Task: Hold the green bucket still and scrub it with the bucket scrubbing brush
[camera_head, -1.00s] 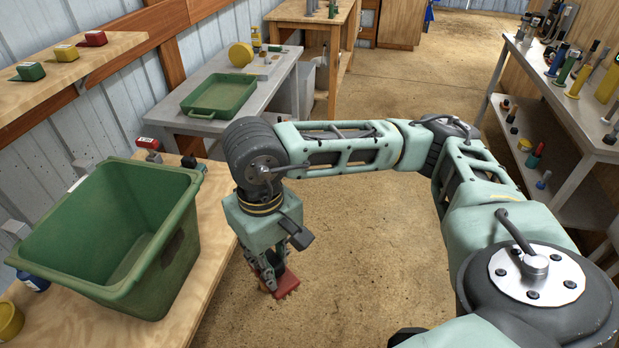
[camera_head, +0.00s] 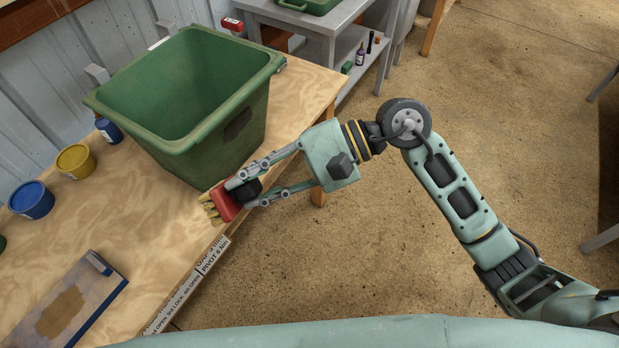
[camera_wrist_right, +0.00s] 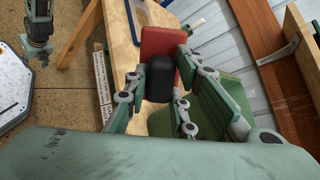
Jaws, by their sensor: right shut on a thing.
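The green bucket (camera_head: 205,95) stands upright on the wooden workbench in the head view, with a dark patch on its right wall. My right gripper (camera_head: 240,190) is shut on the red scrubbing brush (camera_head: 224,204), around its black handle. The brush's pale bristles point left, by the bucket's lower front corner; I cannot tell whether they touch it. The right wrist view also shows the red brush (camera_wrist_right: 162,42) and part of the green bucket (camera_wrist_right: 215,105). My left gripper (camera_wrist_right: 39,50) seems to hang at the upper left there, its fingers too small to read.
The wooden workbench (camera_head: 150,230) carries a yellow pot (camera_head: 76,160), a blue pot (camera_head: 31,200), a blue bottle (camera_head: 108,129) and a stained board (camera_head: 70,300). A grey table (camera_head: 300,22) stands behind. The floor right of the bench is open.

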